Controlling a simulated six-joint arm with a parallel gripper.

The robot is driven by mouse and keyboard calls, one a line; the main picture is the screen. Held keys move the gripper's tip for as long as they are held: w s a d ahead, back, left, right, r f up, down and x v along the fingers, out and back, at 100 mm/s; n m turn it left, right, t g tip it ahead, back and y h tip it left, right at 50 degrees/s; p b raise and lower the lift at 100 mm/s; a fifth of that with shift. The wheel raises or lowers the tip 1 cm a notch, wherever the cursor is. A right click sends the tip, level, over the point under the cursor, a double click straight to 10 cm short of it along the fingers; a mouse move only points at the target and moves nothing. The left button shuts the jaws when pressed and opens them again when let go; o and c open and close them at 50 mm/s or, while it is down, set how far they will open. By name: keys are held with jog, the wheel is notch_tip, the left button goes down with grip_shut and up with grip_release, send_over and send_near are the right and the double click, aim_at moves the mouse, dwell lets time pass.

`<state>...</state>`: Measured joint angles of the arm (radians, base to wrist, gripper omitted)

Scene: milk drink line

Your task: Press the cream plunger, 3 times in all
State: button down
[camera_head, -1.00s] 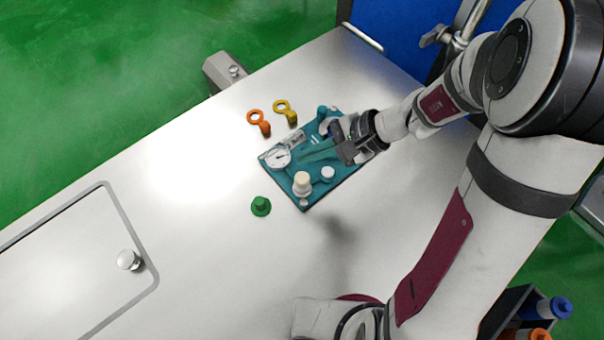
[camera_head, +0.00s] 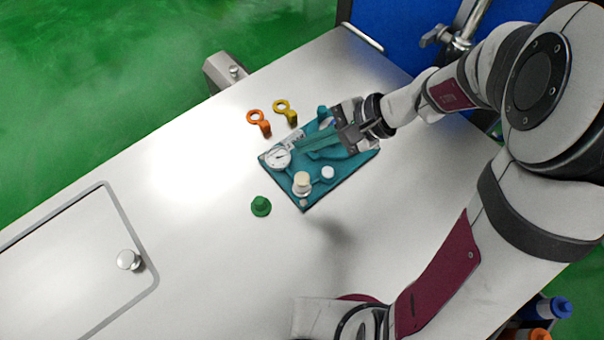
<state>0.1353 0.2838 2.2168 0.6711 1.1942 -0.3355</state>
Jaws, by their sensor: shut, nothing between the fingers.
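The cream plunger (camera_head: 302,182) stands upright on the front part of a teal panel (camera_head: 345,172) on the white table. My gripper (camera_head: 336,127) is over the back right part of the panel, behind and to the right of the plunger and apart from it. It is shut and holds nothing. Its fingertips are small and partly blurred here, and it hides part of the panel's back.
On the panel are a round dial gauge (camera_head: 278,158) and a white knob (camera_head: 327,172). An orange ring piece (camera_head: 259,120), a yellow ring piece (camera_head: 286,112) and a green knob (camera_head: 260,206) stand nearby on the table. The table's left side is clear up to a hatch knob (camera_head: 129,259).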

aim_at(302, 176)
jog(key=shift+f, duration=0.1)
jog(key=shift+f, duration=4.3)
jog(key=shift+f, duration=0.1)
jog(key=shift+f, duration=0.3)
jog(key=shift+f, duration=1.05)
jog(key=shift+r, duration=1.45)
jog(key=shift+r, duration=0.1)
jog(key=shift+r, duration=2.45)
